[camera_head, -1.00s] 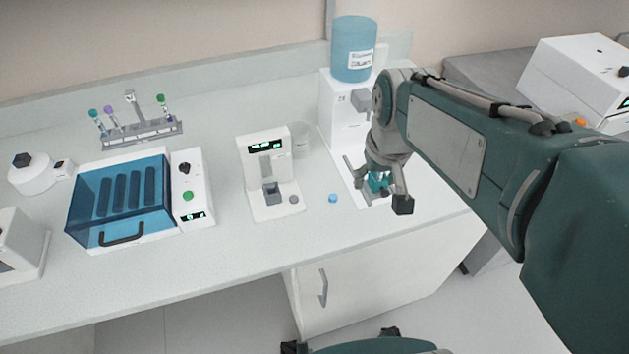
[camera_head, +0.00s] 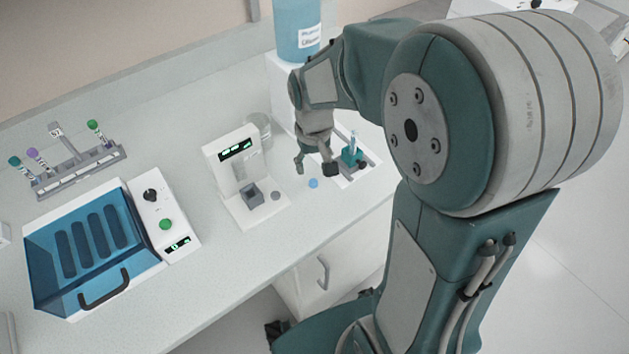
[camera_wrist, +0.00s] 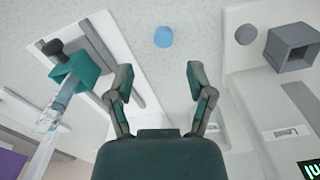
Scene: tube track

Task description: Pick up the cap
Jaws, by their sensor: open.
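A small round blue cap (camera_head: 313,183) lies on the countertop near its front edge, between the white device with a grey holder and the teal tube stand. It also shows in the wrist view (camera_wrist: 163,37), beyond my fingertips and roughly centred between them. My gripper (camera_head: 314,170) is open and empty, its fingers pointing down beside the cap in the head view. In the wrist view the two fingers (camera_wrist: 158,75) are spread wide, apart from the cap.
The teal stand (camera_wrist: 76,72) holds a clear tube (camera_wrist: 52,118) upright on a white base. A white device (camera_head: 231,160) with a grey square holder (camera_head: 252,194) and a grey round knob (camera_head: 276,196) stands left of the cap. A glass beaker (camera_head: 258,130) is behind.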

